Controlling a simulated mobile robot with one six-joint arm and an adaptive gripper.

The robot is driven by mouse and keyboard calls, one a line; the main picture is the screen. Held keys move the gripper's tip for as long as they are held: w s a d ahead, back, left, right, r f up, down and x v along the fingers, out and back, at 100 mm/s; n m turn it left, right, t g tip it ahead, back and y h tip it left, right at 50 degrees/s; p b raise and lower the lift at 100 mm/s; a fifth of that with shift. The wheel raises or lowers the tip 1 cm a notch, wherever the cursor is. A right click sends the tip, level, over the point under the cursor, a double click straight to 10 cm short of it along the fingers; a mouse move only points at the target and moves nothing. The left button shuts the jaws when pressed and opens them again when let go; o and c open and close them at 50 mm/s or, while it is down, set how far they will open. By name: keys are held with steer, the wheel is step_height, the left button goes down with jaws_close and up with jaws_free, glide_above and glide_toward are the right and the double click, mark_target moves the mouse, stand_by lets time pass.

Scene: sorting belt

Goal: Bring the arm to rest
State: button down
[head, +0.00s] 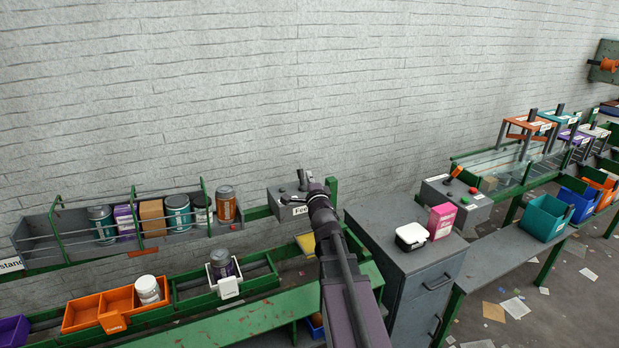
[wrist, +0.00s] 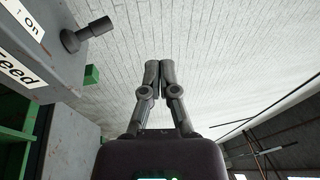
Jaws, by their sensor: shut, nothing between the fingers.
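My gripper (head: 305,180) is at the far end of my arm in the head view, by the grey box labelled "Feed" (head: 285,210); its fingertips are small there and partly merge with the box's controls. In the wrist view my gripper (wrist: 160,75) has its two fingers together with nothing between them. The feed box (wrist: 45,60) stands to the left of the fingers in that view, with a dark knob (wrist: 88,35) sticking out towards them. A visible gap separates the fingers from the knob in the picture.
A rack of cans and boxes (head: 20,245) stands left of the feed box, above an orange tray (head: 82,313) with a white jar (head: 148,290). A brick wall (head: 300,90) rises behind.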

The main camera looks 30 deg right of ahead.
stand_by(0.4)
steer(key=s+a+f+n+g+y+p, duration=0.1)
steer(key=s+a+f+n+g, duration=0.2)
steer(key=a+f+n+g, duration=0.3)
steer(key=s+a+f+n+g+p, duration=0.1)
steer(key=s+a+f+n+g, duration=0.3)
steer(key=f, duration=0.4)
steer(key=s+a+f+n+g+y, duration=0.2)
steer(key=s+a+n+g, duration=0.2)
steer(key=s+a, duration=0.3)
steer(key=s+a+f+n+g+y+p, duration=0.1)
steer(key=s+a+f+n+g, duration=0.1)
steer(key=s+a+n+g, duration=0.3)
steer(key=s+a+n, duration=0.2)
steer(key=s, duration=0.1)
steer(key=shift+s+a+f+y, duration=0.2)
steer(key=shift+a+f+y, duration=0.1)
steer(key=shift+y, duration=0.1)
